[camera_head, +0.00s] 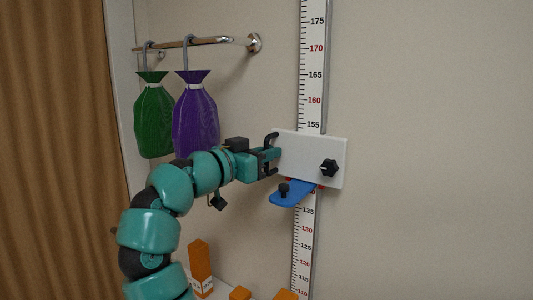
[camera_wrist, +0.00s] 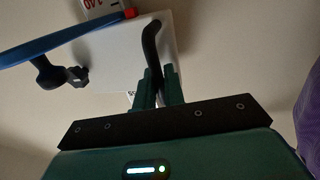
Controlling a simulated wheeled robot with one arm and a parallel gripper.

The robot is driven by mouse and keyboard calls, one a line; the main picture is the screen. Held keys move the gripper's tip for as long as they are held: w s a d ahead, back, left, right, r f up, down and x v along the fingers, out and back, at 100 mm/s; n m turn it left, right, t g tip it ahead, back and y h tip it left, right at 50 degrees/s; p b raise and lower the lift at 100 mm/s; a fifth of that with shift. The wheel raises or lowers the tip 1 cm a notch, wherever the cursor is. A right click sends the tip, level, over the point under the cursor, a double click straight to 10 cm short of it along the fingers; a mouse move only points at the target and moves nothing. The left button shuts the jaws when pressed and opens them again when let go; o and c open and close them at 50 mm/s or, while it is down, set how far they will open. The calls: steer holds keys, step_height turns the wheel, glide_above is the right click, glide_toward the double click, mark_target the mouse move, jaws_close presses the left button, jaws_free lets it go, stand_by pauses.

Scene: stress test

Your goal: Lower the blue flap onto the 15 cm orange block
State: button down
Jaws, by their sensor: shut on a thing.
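The blue flap (camera_head: 291,194) sticks out below a white carriage (camera_head: 308,150) on an upright ruler, just above the 135 mark; it also shows at the left of the wrist view (camera_wrist: 50,48). My gripper (camera_head: 271,161) is shut on the carriage's black handle (camera_wrist: 151,40), at the carriage's left side. A tall orange block (camera_head: 199,262) stands low in the head view, with a label too small to read. Two more orange blocks (camera_head: 240,294) (camera_head: 286,295) are cut off by the bottom edge. I cannot tell which is 15 cm.
The ruler (camera_head: 304,240) runs up the wall. A black knob (camera_head: 328,168) sits on the carriage's right, and another black knob (camera_head: 284,187) is on the flap. Green (camera_head: 154,120) and purple (camera_head: 196,122) bags hang from a rail (camera_head: 200,41) at left. The right side is clear.

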step_height(320, 180, down, 27)
steer(key=b, duration=1.8)
steer(key=shift+f, duration=0.2)
steer(key=c, duration=1.6)
jaws_free()
steer(key=shift+c, duration=0.2)
steer(key=b+v, duration=0.2)
steer(key=v, duration=1.5)
steer(key=shift+s+a+b, duration=0.2)
steer(key=shift+b, duration=0.15)
steer(key=shift+r, duration=0.1)
